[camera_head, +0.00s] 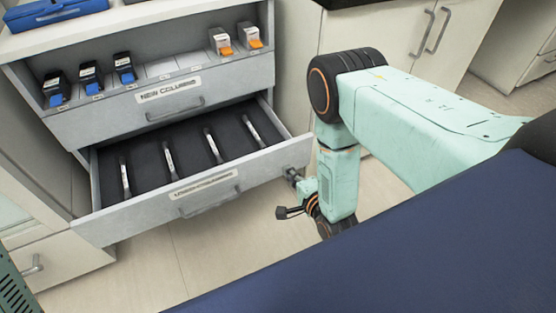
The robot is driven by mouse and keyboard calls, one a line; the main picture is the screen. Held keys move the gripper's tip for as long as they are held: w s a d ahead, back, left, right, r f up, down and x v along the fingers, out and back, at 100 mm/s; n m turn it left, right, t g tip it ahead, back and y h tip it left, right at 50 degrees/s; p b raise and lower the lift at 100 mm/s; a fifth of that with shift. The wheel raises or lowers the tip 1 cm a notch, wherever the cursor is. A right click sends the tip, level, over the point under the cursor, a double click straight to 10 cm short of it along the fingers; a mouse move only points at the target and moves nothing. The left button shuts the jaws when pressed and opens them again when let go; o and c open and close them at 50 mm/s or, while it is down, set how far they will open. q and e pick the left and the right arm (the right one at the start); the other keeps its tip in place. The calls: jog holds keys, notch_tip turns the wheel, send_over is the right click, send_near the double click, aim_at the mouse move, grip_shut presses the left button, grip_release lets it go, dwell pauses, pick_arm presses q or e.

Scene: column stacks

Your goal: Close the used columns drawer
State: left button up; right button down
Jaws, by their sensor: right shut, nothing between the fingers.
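The used columns drawer (205,205) is the lower drawer of the grey cabinet, and it stands pulled well open. Several slim dark columns with white labels, such as this column (168,160), lie in its dark inside. A bar handle (210,203) is on its front, below a label strip. My right gripper (291,176) is shut and empty, small in view at the right end of the drawer front. I cannot tell whether it touches the front. My left gripper is not in view.
The new columns drawer (180,104) above is shut. Blue-tipped cartridges (90,76) and orange-tipped cartridges (235,40) stand on the shelf over it. A blue surface (400,250) fills the lower right. Bare floor (215,250) lies before the drawer.

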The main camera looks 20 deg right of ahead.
aim_at(273, 152)
jog(key=x, duration=0.2)
jog(key=b+x, duration=0.1)
jog(key=x, duration=0.3)
jog(key=shift+w+r+b, duration=0.1)
jog(key=shift+r+b, duration=0.15)
jog(key=shift+b, duration=0.15)
jog(key=shift+w+r, duration=0.1)
jog(key=shift+w, duration=0.6)
jog(key=shift+w, duration=0.15)
